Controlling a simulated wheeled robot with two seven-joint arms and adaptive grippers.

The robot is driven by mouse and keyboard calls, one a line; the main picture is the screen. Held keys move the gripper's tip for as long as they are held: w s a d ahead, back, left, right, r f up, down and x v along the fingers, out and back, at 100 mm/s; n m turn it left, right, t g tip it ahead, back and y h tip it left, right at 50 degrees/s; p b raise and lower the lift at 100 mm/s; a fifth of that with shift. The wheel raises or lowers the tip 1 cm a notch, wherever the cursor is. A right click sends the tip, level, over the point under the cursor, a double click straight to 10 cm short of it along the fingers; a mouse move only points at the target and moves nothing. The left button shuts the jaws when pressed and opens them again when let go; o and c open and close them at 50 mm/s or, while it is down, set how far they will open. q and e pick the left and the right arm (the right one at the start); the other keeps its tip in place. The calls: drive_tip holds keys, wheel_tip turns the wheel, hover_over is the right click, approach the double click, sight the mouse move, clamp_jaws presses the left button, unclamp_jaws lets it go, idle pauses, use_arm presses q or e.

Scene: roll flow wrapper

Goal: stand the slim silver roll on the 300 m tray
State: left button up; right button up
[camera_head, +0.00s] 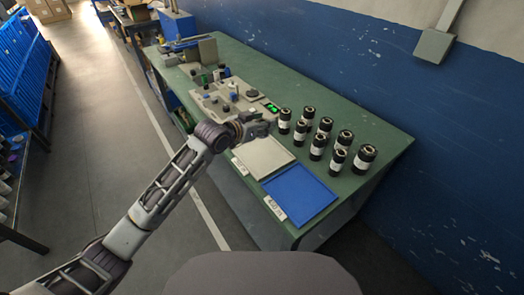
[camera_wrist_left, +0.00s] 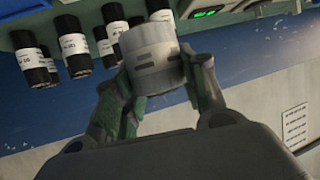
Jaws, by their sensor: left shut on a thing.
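My left gripper (camera_head: 262,128) hangs over the bench near the back left corner of the pale tray (camera_head: 266,158). In the left wrist view its two fingers (camera_wrist_left: 160,90) are shut on a silver roll (camera_wrist_left: 154,58), which stands out between the fingertips. In the head view the roll is mostly hidden by the gripper. The pale tray lies flat and bare, and a blue tray (camera_head: 299,193) lies in front of it, also bare. Each has a small white label at its left edge, too small to read, so I cannot tell which is the 300 m tray. My right gripper is not in view.
Several black rolls with white labels (camera_head: 317,147) stand upright on the green bench, right of the trays. A machine panel with knobs and a green display (camera_head: 271,107) lies behind the gripper. The blue wall (camera_head: 420,95) borders the bench's far side.

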use_arm(q)
wheel_tip(320, 180, down, 5)
drive_tip(key=shift+r, duration=0.15)
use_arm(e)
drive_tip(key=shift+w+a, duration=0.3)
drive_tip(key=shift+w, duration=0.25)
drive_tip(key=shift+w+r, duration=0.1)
use_arm(q)
drive_tip(key=shift+f+b, duration=0.5)
drive_tip(key=shift+f, duration=1.9)
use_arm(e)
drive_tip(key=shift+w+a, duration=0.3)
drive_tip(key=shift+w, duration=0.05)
use_arm(q)
drive_tip(key=shift+f, duration=0.2)
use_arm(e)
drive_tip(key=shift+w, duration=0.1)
use_arm(q)
drive_tip(key=o, duration=1.1)
drive_tip(key=shift+c, duration=0.2)
